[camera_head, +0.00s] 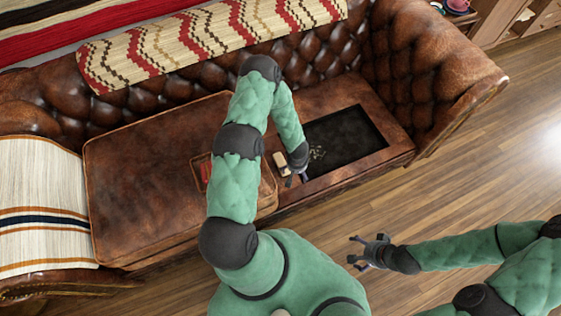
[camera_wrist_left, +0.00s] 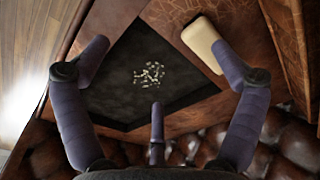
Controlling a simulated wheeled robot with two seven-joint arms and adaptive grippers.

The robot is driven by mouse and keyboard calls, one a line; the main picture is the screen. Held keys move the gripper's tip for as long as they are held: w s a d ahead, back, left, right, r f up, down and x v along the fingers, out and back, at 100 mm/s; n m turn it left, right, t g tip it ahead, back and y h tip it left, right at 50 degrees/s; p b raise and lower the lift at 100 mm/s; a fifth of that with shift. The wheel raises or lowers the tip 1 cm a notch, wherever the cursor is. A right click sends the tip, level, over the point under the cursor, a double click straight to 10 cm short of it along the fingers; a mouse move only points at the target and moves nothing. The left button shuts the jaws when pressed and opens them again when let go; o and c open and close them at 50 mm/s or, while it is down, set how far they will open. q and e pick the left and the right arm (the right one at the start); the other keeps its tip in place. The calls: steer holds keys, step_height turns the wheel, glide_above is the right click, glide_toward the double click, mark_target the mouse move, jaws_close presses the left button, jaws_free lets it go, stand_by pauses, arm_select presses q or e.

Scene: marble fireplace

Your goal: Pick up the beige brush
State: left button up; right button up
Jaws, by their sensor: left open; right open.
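In the left wrist view the brush (camera_wrist_left: 203,42) is a pale rounded block near the top right. My left gripper (camera_head: 302,176) is open beside the brush, at its right in the head view. In the left wrist view one finger of the left gripper (camera_wrist_left: 158,58) overlaps the brush's edge; I cannot tell if it touches. My right gripper (camera_head: 357,252) is open and empty above the wooden floor.
The tufted backrest (camera_head: 320,55) bounds the far side.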

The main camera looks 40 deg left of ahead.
mark_target(283, 162)
arm_select(q)
steer(key=w+a+n, duration=0.1)
steer(key=a, duration=0.2)
steer(key=w+a+n+p, duration=0.1)
steer(key=a, duration=0.2)
steer(key=w+a+f+n, duration=0.1)
steer(key=a, duration=0.2)
steer(key=shift+n+g+y+p, duration=0.3)
steer(key=shift+g+y+p, duration=0.1)
steer(key=shift+a+f, duration=0.1)
steer(key=shift+f, duration=0.15)
steer(key=f+b, duration=0.1)
steer(key=f, duration=0.2)
steer(key=f+b, duration=0.1)
steer(key=f, duration=0.1)
steer(key=shift+w+a+f+b, duration=0.15)
steer(key=shift+a+f+b, duration=0.1)
steer(key=shift+a+b, duration=0.1)
steer(key=f+b, duration=0.3)
steer(key=f, duration=0.2)
steer(key=shift+w, duration=0.2)
steer(key=shift+r, duration=0.1)
steer(key=shift+c, duration=0.6)
steer(key=c, duration=1.2)
